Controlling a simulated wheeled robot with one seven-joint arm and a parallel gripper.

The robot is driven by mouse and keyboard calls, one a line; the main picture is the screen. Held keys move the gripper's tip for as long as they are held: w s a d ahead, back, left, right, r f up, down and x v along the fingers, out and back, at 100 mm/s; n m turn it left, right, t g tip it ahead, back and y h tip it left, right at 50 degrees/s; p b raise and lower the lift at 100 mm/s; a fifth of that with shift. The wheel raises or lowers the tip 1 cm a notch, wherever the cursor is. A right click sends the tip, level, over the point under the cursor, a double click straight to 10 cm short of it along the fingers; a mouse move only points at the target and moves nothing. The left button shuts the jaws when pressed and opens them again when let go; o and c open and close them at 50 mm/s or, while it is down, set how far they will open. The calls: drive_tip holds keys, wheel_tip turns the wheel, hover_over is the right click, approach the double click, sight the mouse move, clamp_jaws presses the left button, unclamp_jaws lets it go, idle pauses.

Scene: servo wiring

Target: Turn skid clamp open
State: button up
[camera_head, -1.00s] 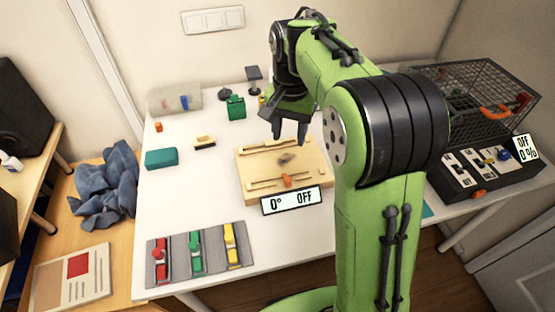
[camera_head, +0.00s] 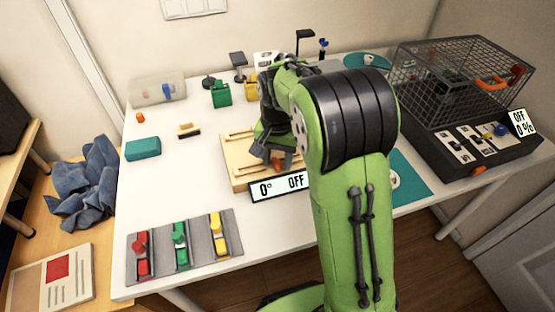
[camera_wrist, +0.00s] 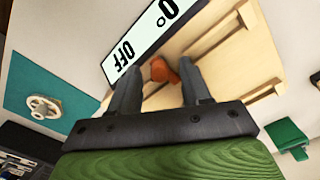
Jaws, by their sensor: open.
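A light wooden board (camera_head: 236,158) with raised rails lies on the white table and carries a small orange clamp piece (camera_head: 277,163) near its front edge. In the wrist view the orange piece (camera_wrist: 163,71) sits between the fingertips of my open gripper (camera_wrist: 162,90), apart from or just at the fingers; contact cannot be told. A display (camera_head: 280,185) reading 0° OFF stands along the board's front edge, and it also shows in the wrist view (camera_wrist: 140,45). In the head view my gripper (camera_head: 274,158) is low over the board, and my arm hides the board's right side.
A grey mat (camera_head: 208,267) with red, green and yellow switch pieces lies at the front left. A wire cage (camera_head: 462,80) on a black switch box stands at the right. A teal mat (camera_head: 412,180) with a pale wheel lies right of my arm.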

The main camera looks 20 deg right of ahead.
clamp_jaws()
drive_tip(key=shift+r+n, duration=0.1)
drive_tip(key=shift+n, duration=0.2)
drive_tip(key=n+p, duration=0.2)
drive_tip(key=n, duration=0.1)
drive_tip(key=shift+r+n, duration=0.1)
drive_tip(key=shift+n, duration=0.3)
drive_tip(key=n+p, duration=0.2)
drive_tip(key=n, duration=0.2)
drive_tip(key=shift+n, duration=0.3)
drive_tip(key=n+p, duration=0.1)
drive_tip(key=n, duration=0.3)
drive_tip(key=n+p, duration=0.1)
drive_tip(key=n, duration=0.3)
drive_tip(key=shift+n, duration=0.6)
